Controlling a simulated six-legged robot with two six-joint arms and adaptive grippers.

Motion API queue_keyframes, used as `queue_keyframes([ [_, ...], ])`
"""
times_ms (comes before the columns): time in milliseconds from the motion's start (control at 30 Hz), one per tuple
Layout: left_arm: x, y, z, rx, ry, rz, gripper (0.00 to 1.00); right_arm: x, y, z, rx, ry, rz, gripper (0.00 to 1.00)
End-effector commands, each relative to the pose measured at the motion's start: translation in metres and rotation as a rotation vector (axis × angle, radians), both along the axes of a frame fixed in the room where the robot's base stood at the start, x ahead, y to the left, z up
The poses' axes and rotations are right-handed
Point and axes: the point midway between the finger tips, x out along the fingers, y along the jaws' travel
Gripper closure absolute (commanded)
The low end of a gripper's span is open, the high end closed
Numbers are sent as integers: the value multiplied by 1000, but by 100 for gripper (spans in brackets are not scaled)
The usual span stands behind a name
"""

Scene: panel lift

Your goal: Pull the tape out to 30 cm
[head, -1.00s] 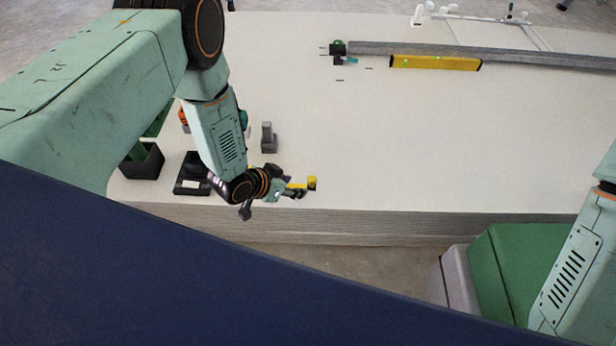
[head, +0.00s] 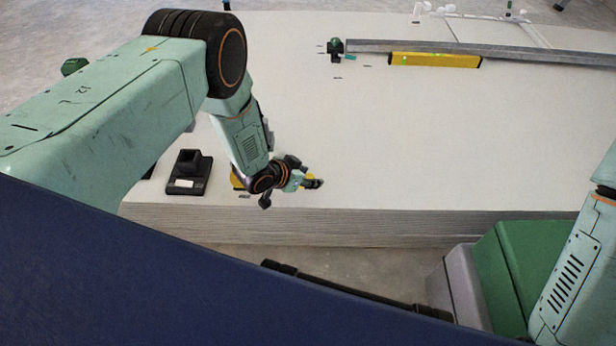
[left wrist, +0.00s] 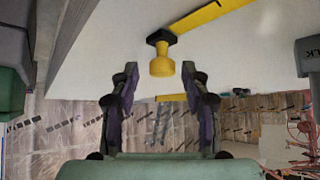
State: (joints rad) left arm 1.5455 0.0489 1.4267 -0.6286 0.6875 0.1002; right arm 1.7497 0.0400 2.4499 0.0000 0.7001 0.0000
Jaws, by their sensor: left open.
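A yellow knob-shaped end piece (left wrist: 161,62) shows in the left wrist view, just ahead of and between my fingertips, apart from them. A black piece sits behind it, and a yellow strip (left wrist: 212,14) runs from there to the upper right; I take these for the tape, but cannot be sure. In the head view, yellow shows behind my left wrist (head: 236,180) and a little at the fingers, mostly hidden by the arm. My left gripper (head: 314,184) is open and empty, low over the board's near edge; its fingers (left wrist: 162,100) stand wide apart. My right gripper is out of view.
A pale board stack (head: 420,140) fills the middle, its centre clear. A black stand (head: 187,175) is at the near left. At the back lie a yellow level (head: 435,60), a grey bar (head: 500,52) and a small black-green tool (head: 335,50). A green box (head: 515,265) is at lower right.

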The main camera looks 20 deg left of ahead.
Motion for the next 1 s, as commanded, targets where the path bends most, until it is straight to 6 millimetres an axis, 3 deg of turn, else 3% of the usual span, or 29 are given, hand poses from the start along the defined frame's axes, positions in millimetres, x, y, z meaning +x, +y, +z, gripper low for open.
queue_keyframes([
  [133,0,0,0,0,0,0,53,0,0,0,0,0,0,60],
  [667,-1,-1,0,0,2,-3,98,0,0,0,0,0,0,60],
  [1000,-3,-2,-1,-1,5,-6,100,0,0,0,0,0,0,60],
])
